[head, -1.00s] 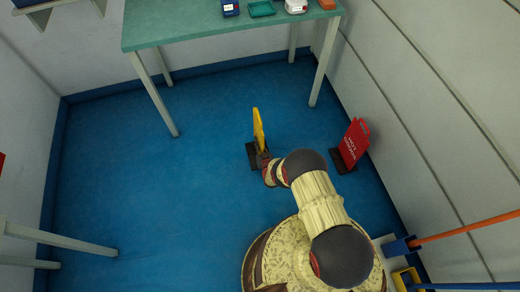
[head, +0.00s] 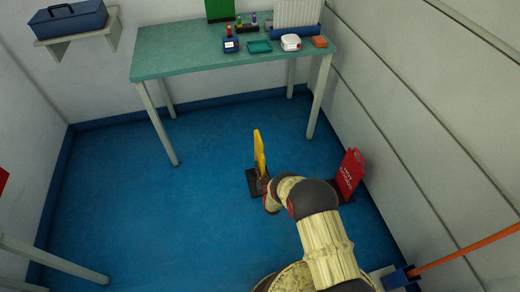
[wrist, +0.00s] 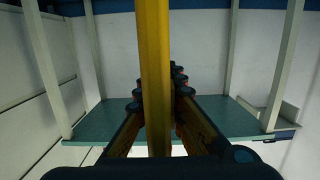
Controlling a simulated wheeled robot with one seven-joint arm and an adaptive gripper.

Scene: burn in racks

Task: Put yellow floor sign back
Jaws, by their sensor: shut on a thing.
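The yellow floor sign (head: 259,153) stands upright on its dark base (head: 256,183) on the blue floor, in front of the table. It is seen nearly edge-on in the head view. My gripper (head: 268,190) is low beside the sign, on its near right side, and its fingers are mostly hidden by my arm. In the wrist view the sign is a yellow vertical strip (wrist: 154,70) between the two fingers of my gripper (wrist: 160,105), which are shut on it. I cannot tell whether the base touches the floor.
A red sign (head: 349,174) stands on the floor to the right, near the wall and close to my arm. A green-topped table (head: 190,62) with small items is behind. A blue toolbox (head: 70,20) sits on a wall shelf.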

